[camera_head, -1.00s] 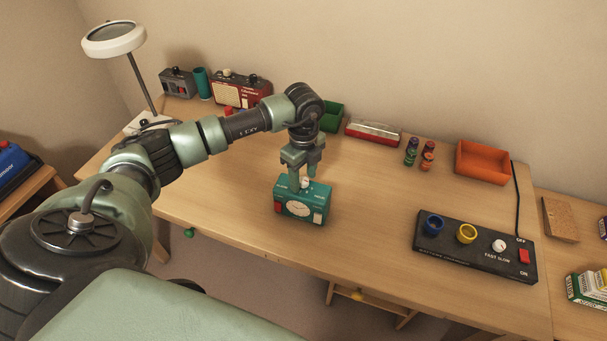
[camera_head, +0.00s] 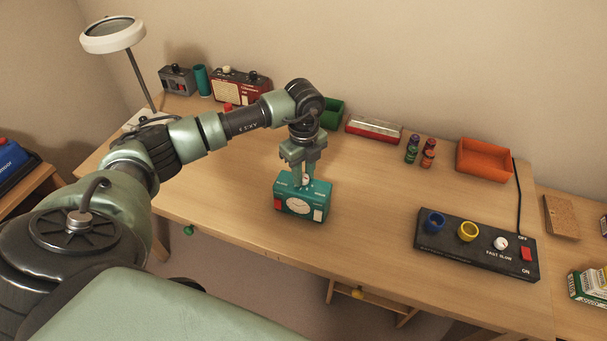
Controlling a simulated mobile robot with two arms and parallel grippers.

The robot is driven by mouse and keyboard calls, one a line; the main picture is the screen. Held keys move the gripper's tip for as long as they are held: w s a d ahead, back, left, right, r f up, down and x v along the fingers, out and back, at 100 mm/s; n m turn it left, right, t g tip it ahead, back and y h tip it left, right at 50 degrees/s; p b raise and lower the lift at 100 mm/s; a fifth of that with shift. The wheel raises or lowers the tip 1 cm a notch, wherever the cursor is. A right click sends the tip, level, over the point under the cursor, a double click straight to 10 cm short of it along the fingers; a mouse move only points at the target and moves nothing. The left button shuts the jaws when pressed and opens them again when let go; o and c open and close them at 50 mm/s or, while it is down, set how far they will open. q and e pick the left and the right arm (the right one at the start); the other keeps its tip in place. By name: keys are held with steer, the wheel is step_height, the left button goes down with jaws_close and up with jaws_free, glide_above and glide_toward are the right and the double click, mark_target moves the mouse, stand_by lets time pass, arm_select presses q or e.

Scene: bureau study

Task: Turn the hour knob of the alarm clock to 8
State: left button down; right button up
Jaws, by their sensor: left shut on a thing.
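The teal alarm clock (camera_head: 312,209) stands on the desk near its front edge, with a white round dial on its front and a red part at its left. My left gripper (camera_head: 301,180) points straight down at the clock's top, its fingers shut on the hour knob. A small white piece of a knob shows beside the fingers. The fingers hide most of the knob, and I cannot read its setting. My right gripper is not in view.
A black control box (camera_head: 470,246) with coloured knobs lies to the right on the desk (camera_head: 365,190). An orange tray (camera_head: 484,160), small bottles (camera_head: 428,153), a red-and-silver box (camera_head: 374,129) and a green bin (camera_head: 331,114) stand behind. A lamp (camera_head: 113,36) stands back left.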

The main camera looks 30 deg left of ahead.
arm_select(q)
steer(key=m+b, duration=0.3)
steer(key=m, duration=0.3)
steer(key=shift+f, duration=0.1)
steer(key=m+b, duration=0.2)
steer(key=m, duration=0.2)
steer(key=shift+m, duration=0.4)
steer(key=m+b, duration=0.3)
steer(key=m, duration=0.2)
steer(key=m+b, duration=0.2)
steer(key=m, duration=0.4)
steer(key=c, duration=1.1)
jaws_free()
steer(key=shift+c, duration=0.2)
steer(key=shift+r, duration=0.2)
